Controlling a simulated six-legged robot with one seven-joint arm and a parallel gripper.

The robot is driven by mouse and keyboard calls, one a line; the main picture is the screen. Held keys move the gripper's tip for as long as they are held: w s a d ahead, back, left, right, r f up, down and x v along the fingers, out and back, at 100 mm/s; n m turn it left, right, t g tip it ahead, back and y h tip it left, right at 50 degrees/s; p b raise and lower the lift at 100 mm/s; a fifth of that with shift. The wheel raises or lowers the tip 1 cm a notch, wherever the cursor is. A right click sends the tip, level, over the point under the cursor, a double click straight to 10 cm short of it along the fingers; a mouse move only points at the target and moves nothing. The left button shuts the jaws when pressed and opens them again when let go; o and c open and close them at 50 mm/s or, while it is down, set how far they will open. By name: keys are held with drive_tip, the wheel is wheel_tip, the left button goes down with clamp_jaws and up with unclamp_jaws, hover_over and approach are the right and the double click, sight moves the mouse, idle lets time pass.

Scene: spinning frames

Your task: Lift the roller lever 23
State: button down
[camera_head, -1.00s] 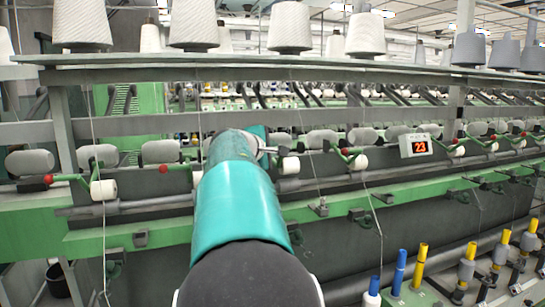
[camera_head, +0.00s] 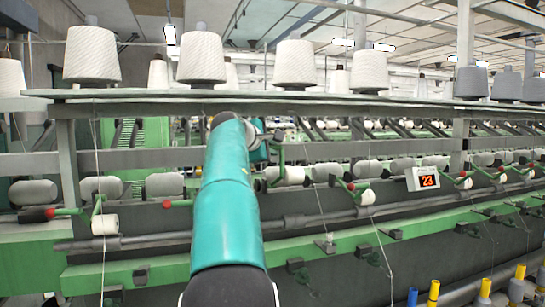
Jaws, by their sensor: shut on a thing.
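My teal arm reaches up from the bottom. My gripper (camera_head: 277,138) is small and partly hidden behind the arm's end, and it is shut at the top of a green roller lever (camera_head: 275,168). This lever stands steeply upright, higher than its neighbours. The orange number 23 shows on a white display (camera_head: 422,178) further right. The exact contact between the fingers and the lever is too small to see.
A shelf (camera_head: 400,104) with several white yarn cones (camera_head: 295,63) runs above the arm. A green rail (camera_head: 420,225) and a grey rod (camera_head: 310,220) run along the frame. A lever with a red knob (camera_head: 35,214) is at the far left. Bobbins stand at the lower right.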

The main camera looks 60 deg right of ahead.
drive_tip(key=shift+d+r, duration=0.25)
drive_tip(key=shift+r, duration=0.1)
drive_tip(key=shift+w+r, duration=0.1)
drive_tip(key=shift+r, duration=0.05)
drive_tip(key=c, duration=1.4)
unclamp_jaws()
drive_tip(key=shift+d, duration=0.1)
drive_tip(key=shift+c, duration=0.2)
drive_tip(key=shift+w, duration=0.1)
drive_tip(key=shift+a, duration=0.3)
drive_tip(key=v, duration=1.3)
drive_tip(key=shift+a, duration=0.15)
